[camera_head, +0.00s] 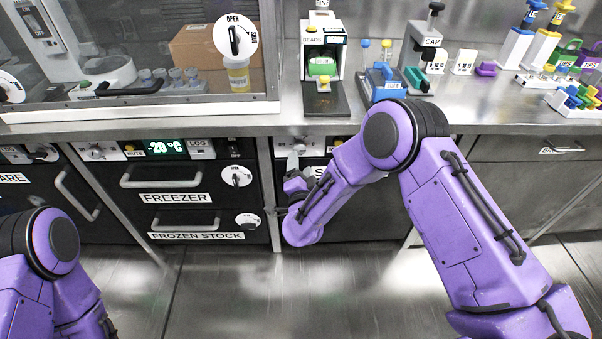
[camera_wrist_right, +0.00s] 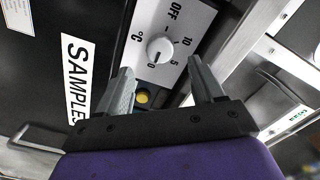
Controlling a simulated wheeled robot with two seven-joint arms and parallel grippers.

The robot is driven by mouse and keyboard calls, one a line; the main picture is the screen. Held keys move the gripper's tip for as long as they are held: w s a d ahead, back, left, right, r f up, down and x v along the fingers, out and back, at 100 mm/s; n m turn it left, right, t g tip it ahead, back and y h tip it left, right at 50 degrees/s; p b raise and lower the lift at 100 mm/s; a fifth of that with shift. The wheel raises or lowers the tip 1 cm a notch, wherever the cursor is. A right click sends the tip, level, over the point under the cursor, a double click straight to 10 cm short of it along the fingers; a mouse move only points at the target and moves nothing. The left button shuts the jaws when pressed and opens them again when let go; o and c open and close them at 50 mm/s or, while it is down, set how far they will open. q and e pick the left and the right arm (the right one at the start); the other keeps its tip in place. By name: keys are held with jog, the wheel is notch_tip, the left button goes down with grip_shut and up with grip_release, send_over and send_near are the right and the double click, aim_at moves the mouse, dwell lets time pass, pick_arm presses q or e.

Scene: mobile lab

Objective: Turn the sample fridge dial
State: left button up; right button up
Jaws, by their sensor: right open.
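The sample fridge dial (camera_wrist_right: 160,50) is a round white knob on a white plate marked OFF, 10, 5, 0 and °C. A short dark mark on the knob seems to face the 0 end, but it is small. The SAMPLES label (camera_wrist_right: 77,78) is on the black fridge front beside it. My right gripper (camera_wrist_right: 163,82) is open, its two grey fingers apart, with the dial showing beyond the gap between them. Nothing is between the fingers. In the head view, my right arm covers much of the fridge front. My left arm shows at the lower left; its gripper is out of view.
A yellow button (camera_wrist_right: 143,98) sits near the dial by one finger. The freezer (camera_head: 174,184), with handles and its own dials, stands left of the sample fridge. The steel counter (camera_head: 200,126) overhangs the fronts and holds lab equipment. The floor in front is clear.

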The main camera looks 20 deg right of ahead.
jog(key=v, duration=0.4)
dwell(0.3)
jog(key=s+d+f+n+g+y+p, duration=0.2)
jog(key=s+f+n+g, duration=0.15)
jog(key=s+f, duration=0.3)
jog(key=s+d+f+n+g+y+p, duration=0.1)
jog(key=s+d+f+n+g, duration=0.3)
jog(key=s, duration=0.4)
jog(key=s+d+f+g+p, duration=0.1)
jog(key=s+d+g+p, duration=0.1)
jog(key=s, duration=0.8)
jog(key=s+d+f+g+h+p, duration=0.1)
jog(key=s+d+g+p, duration=0.2)
jog(key=s, duration=0.8)
jog(key=shift+s+d+g, duration=0.35)
jog(key=shift+d+g, duration=0.5)
jog(key=shift+d, duration=0.35)
